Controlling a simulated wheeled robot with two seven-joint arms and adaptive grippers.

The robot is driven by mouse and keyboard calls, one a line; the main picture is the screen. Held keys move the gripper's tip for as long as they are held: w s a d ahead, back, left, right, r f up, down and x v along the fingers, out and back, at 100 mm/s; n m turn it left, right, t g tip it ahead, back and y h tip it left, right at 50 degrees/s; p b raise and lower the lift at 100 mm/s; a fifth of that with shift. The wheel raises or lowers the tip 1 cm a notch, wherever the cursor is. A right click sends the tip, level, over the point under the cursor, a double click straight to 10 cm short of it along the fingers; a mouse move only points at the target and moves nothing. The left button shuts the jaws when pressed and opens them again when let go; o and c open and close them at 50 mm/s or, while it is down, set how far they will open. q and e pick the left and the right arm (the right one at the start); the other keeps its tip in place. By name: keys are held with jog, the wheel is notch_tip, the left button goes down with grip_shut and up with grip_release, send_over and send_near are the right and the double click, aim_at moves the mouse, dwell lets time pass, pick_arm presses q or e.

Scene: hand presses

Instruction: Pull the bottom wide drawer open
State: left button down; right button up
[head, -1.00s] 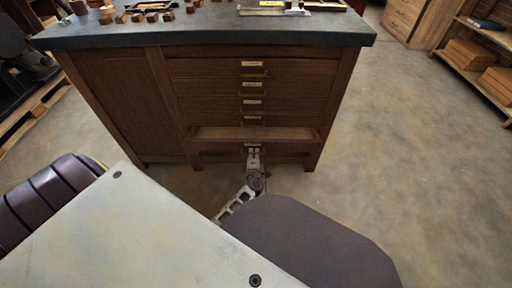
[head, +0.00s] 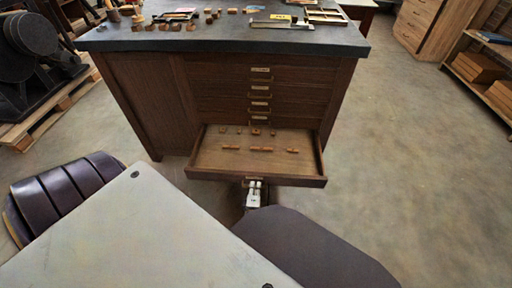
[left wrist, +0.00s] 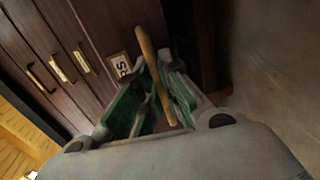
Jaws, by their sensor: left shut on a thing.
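The bottom wide drawer (head: 205,174) of the dark wooden cabinet stands well out from the front, and its light inside shows with several small wooden pieces. My left gripper (head: 253,188) is at the middle of the drawer front, just below its label. In the left wrist view my left gripper (left wrist: 153,105) has its green-lined fingers shut on the brass-coloured drawer handle (left wrist: 148,55). A white label (left wrist: 121,66) sits beside the handle. The far part of the grip is blurred. My right gripper is not in view.
Several shut drawers (head: 300,90) lie above, under a dark worktop (head: 215,40) with small blocks and tools. A black machine on a pallet (head: 50,118) stands at the left, shelves (head: 485,75) at the right. The floor (head: 400,160) right of the cabinet is clear.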

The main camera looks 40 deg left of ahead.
pick_arm(q)
jog(key=shift+s+d, duration=0.25)
jog(key=c, duration=1.9)
grip_release()
jog(key=shift+o, duration=0.2)
